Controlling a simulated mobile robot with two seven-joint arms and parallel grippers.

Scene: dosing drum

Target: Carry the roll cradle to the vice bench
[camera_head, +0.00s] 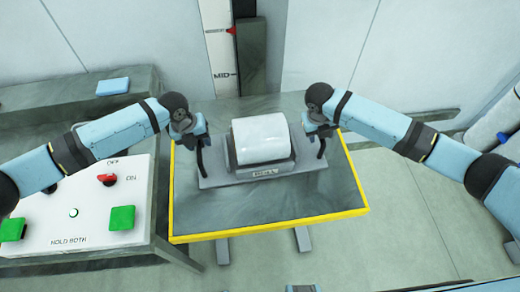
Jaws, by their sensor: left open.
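The roll cradle (222,176) is a grey base with a labelled front, holding a white roll (262,140). It rests on a dark tabletop with a yellow edge (270,225). Dark upright handle-like pieces show at its left and right ends. My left gripper (199,143) is open at the left end. My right gripper (320,137) is at the right end, and its jaws are too small and dark to read. Contact with the cradle cannot be told at either end. No vice can be made out.
A control panel (75,215) with a red switch (107,179) and green buttons (122,217) stands at the left. Behind it is a dark bench (40,100) with a blue block (113,86). A scale marked MID (222,60) stands behind the table. White cylinders (492,128) are at the right.

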